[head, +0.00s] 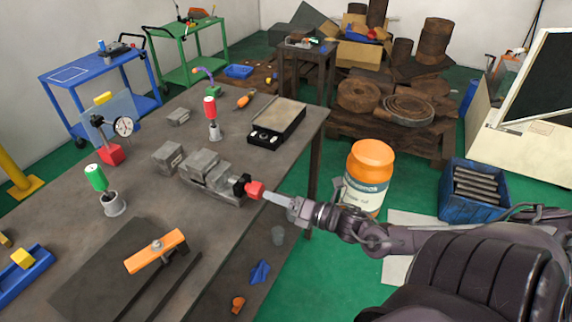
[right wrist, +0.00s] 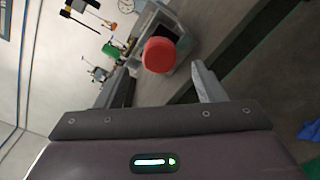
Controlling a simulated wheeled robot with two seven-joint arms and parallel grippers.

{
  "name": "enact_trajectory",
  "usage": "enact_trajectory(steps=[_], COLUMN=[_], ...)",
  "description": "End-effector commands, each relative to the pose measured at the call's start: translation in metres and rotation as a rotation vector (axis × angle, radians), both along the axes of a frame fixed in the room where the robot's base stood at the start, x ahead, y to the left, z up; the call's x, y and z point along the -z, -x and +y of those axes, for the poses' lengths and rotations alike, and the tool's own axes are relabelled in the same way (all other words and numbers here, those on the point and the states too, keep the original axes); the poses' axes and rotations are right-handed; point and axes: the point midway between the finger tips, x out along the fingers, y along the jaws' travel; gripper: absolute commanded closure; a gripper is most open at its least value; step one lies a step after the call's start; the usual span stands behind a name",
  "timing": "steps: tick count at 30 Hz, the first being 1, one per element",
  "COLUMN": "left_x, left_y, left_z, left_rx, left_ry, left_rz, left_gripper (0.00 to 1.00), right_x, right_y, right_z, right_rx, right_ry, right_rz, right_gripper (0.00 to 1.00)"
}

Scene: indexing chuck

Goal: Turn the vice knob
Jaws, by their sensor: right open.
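The grey vice (head: 210,176) lies on the workbench, with a black collar and a red knob (head: 255,190) at its right end. My right gripper (head: 272,197) reaches in from the right, its fingertips close to the knob. In the right wrist view the red knob (right wrist: 158,55) shows ahead of the open gripper (right wrist: 158,82), roughly centred between the two fingers. Nothing is held. I cannot tell whether a finger touches the knob. My left gripper is not in view.
A dial gauge (head: 123,126), a green-topped tool (head: 96,178), a red-topped tool (head: 211,108) and a black case (head: 277,122) stand on the workbench (head: 140,205). An orange-lidded jar (head: 367,180) is behind my right arm. A blue crate (head: 470,190) stands at the right.

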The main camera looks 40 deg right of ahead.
Motion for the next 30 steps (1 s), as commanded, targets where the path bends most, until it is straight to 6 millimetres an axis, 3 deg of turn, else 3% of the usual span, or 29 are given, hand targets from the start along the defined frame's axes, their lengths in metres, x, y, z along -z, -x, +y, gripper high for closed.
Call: enact_trajectory(steps=[7, 30], left_x=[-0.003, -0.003], left_y=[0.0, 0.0], left_z=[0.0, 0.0], left_rx=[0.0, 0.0], left_ry=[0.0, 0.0], left_rz=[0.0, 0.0], left_gripper=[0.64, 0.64], right_x=[-0.001, -0.001], right_y=[0.017, 0.019], right_z=[-0.007, -0.007], right_rx=[0.0, 0.0], right_ry=[-0.001, -0.001], right_rz=[0.0, -0.001], right_gripper=[0.37, 0.37])
